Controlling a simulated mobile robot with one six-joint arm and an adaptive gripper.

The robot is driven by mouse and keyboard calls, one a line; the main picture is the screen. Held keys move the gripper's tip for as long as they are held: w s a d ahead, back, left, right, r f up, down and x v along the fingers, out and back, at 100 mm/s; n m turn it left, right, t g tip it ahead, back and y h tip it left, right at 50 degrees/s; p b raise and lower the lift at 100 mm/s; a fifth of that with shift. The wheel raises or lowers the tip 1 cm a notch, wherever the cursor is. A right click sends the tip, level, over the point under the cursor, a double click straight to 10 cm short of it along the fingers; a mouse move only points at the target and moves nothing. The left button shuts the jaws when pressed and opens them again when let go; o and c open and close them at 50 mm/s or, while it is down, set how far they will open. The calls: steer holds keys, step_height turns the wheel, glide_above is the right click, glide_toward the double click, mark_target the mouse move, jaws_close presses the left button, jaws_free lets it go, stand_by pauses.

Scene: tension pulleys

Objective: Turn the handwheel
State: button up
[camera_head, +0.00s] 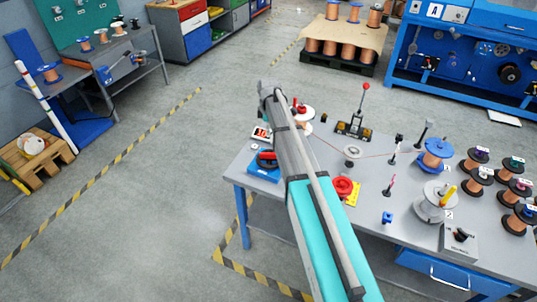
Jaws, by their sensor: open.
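A red round wheel (343,187), which looks like the handwheel, sits on the grey worktable (285,222) just right of my arm. A yellow plate (353,195) lies beside and partly under it. My grey and teal arm crosses the picture from the bottom up to a joint left of the table's far part. My gripper does not show clearly; it seems hidden behind the arm. I cannot tell its distance to the wheel. A blue block with a red and black top (266,160) sits at the table's left corner.
A thin red line runs across the table past a small pulley (352,152). A red-knobbed lever (364,100) rises at the back. Thin posts, a blue spool (434,153), a grey spool (434,203) and several copper spools fill the right side. Open floor (170,190) lies left.

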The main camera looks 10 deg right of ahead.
mark_target(269, 153)
steer(key=shift+f, duration=0.2)
step_height(269, 153, down, 13)
steer(key=b, duration=1.3)
steer(key=shift+f, duration=0.15)
steer(key=shift+c, duration=0.3)
jaws_close()
